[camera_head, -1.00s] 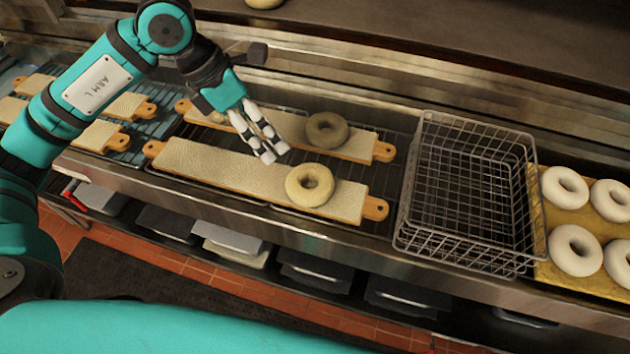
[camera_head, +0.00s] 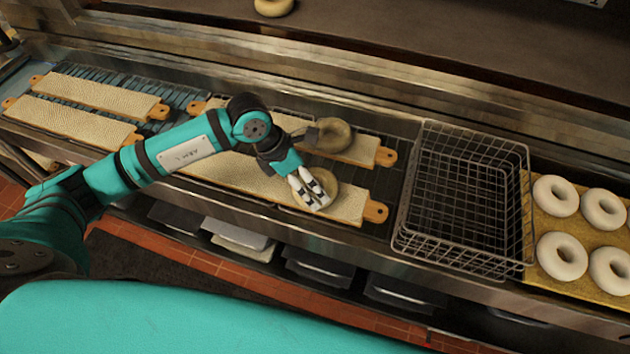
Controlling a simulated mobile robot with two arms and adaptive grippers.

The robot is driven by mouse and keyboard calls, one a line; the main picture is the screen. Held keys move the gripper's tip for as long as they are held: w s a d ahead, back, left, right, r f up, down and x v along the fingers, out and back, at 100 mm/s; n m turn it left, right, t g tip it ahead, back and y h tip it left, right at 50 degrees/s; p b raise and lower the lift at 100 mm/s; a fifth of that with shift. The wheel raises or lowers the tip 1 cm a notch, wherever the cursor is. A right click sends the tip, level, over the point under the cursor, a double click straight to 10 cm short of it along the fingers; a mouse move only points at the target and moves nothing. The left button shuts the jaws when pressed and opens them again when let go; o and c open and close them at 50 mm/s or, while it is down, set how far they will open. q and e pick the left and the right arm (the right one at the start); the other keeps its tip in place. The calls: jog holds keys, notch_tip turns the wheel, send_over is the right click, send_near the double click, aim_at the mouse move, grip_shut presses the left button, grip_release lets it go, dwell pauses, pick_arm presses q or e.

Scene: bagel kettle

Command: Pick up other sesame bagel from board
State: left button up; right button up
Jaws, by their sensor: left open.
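A bagel (camera_head: 330,186) lies on the right part of the nearer cloth-covered board (camera_head: 352,204). My left gripper (camera_head: 316,203) is open and over this bagel, covering much of its left side. I cannot tell whether the fingers touch it. A second, darker bagel (camera_head: 334,135) lies on the farther board (camera_head: 366,153), behind the gripper. Sesame seeds are too small to make out on either. My right gripper is not in view.
An empty wire basket (camera_head: 460,205) stands right of the boards. Several pale bagels (camera_head: 562,256) sit on a yellow tray (camera_head: 545,288) at the right. More empty boards (camera_head: 75,118) lie at the left. Another bagel (camera_head: 273,7) is on the back shelf.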

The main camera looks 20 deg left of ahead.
pick_arm(q)
jog(key=shift+d+f, duration=0.15)
jog(key=shift+f, duration=0.25)
jog(key=shift+c, duration=0.4)
jog(key=c, duration=1.3)
jog(key=shift+o, duration=0.2)
jog(key=shift+w+r+b, duration=0.1)
jog(key=shift+r+b, duration=0.3)
jog(key=shift+r, duration=0.15)
notch_tip(320, 180, up, 2)
jog(key=shift+b, duration=0.6)
jog(key=s+a+r+b, duration=0.2)
jog(key=s+a+b, duration=0.4)
jog(key=s+a, duration=0.3)
jog(key=shift+s+a, duration=0.4)
jog(key=shift+s, duration=1.55)
